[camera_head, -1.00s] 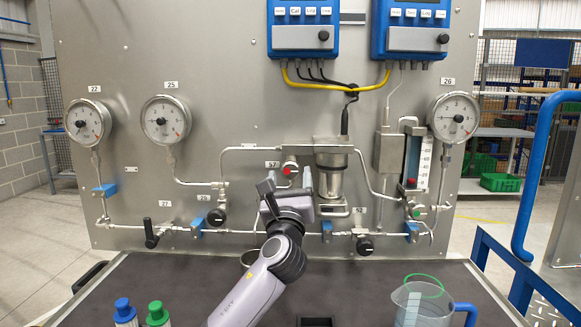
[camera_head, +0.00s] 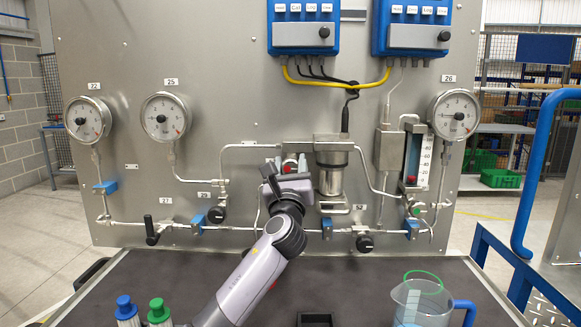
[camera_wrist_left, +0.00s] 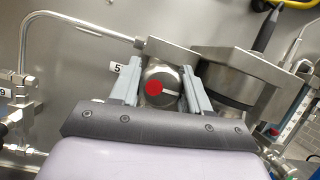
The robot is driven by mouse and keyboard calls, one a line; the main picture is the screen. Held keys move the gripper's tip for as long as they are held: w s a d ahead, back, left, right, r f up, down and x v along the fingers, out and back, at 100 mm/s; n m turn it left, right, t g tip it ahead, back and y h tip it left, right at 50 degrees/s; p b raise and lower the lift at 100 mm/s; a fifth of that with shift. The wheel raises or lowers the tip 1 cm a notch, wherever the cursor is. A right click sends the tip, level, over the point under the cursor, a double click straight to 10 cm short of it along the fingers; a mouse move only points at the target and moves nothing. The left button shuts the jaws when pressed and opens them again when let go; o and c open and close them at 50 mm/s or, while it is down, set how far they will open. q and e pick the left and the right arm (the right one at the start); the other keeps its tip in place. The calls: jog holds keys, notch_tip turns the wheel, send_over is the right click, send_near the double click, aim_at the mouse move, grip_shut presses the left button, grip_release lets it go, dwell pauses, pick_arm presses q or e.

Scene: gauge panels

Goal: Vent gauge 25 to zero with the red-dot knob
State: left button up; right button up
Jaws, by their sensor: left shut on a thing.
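Gauge 25 (camera_head: 165,117) is a round white dial in a metal rim on the left part of the panel; its needle is too small to read surely. In the left wrist view the knob (camera_wrist_left: 169,85) is a round metal cap with a red dot and a pale line. My left gripper (camera_head: 286,172) is shut on this knob, one finger on each side, and covers part of it. In the wrist view the left gripper's fingers (camera_wrist_left: 161,84) flank the knob. My right gripper is not in view.
A metal cylinder (camera_head: 330,175) stands close right of the knob. Pipes and black-knobbed valves (camera_head: 216,215) run along the panel below. Gauges 22 (camera_head: 87,120) and 26 (camera_head: 455,115) flank the panel. A jug (camera_head: 420,305) and two capped bottles are on the dark bench.

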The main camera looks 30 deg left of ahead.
pick_arm(q)
jog(key=n+g+y+b, duration=0.1)
jog(key=n, duration=0.1)
jog(key=n+y+b, duration=0.1)
jog(key=n, duration=0.2)
jog(key=shift+f+g+b, duration=0.1)
jog(key=shift+g+b, duration=0.2)
jog(key=shift+g, duration=0.1)
jog(key=n+g, duration=0.1)
jog(key=n, duration=0.1)
jog(key=n+y+b, duration=0.1)
jog(key=n, duration=0.2)
jog(key=shift+g+b, duration=0.3)
jog(key=shift+g, duration=0.1)
jog(key=n+g+y, duration=0.1)
jog(key=n+g, duration=0.1)
jog(key=n, duration=0.2)
jog(key=shift+n+b, duration=0.3)
jog(key=shift+n+g, duration=0.8)
jog(key=shift+n, duration=1.2)
jog(key=shift+s, duration=0.1)
jog(key=o, duration=1)
